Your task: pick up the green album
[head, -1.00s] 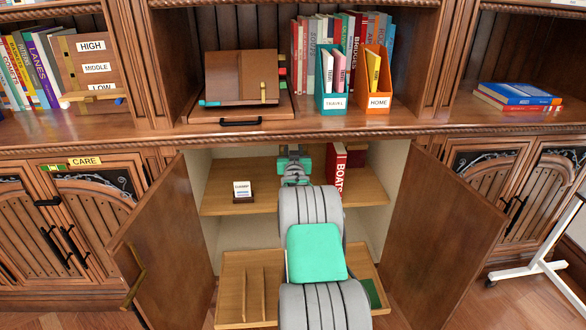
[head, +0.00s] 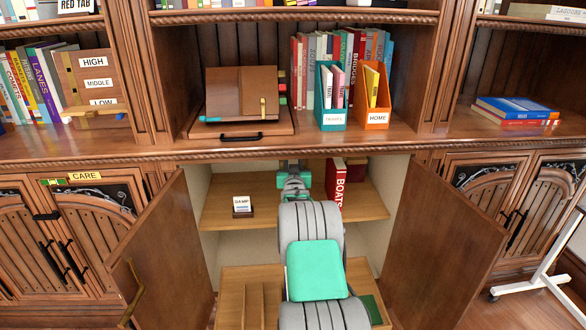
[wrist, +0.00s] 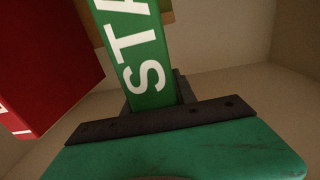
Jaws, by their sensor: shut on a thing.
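The green album (wrist: 150,75) shows in the wrist view as a green spine with large white letters reading "STA". My gripper (wrist: 155,110) is shut on its near part, and a dark finger plate crosses in front of the spine. In the head view my gripper (head: 293,180) is inside the open cabinet, over the wooden shelf (head: 265,208). There the album is hidden by my gripper and arm. I cannot tell whether the album touches the shelf.
A red BOATS book (head: 336,183) stands right of my gripper; its red side (wrist: 45,65) is close left in the wrist view. A small card stand (head: 242,208) is to the left. Open doors (head: 165,255) (head: 440,245) flank the cabinet. A pulled-out drawer (head: 232,290) lies below.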

